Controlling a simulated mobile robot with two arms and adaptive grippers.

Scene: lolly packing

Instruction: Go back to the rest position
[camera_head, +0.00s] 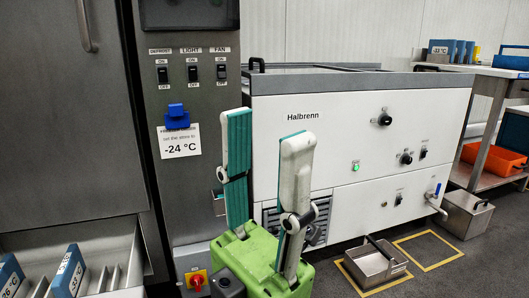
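My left gripper (268,128) points upward in the lower middle of the view. Its two pale fingers with teal pads stand well apart on a green body. Nothing is held between them. It is in front of the white Halbrenn machine (330,166) and covers part of its left side. My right gripper is not in view.
A grey switch panel (207,132) with a blue clip (177,117) and a -24 °C note (180,144) stands at left. A metal bin (376,262) sits on the floor. At right are a shelf table (479,147) and an orange tray (490,160).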

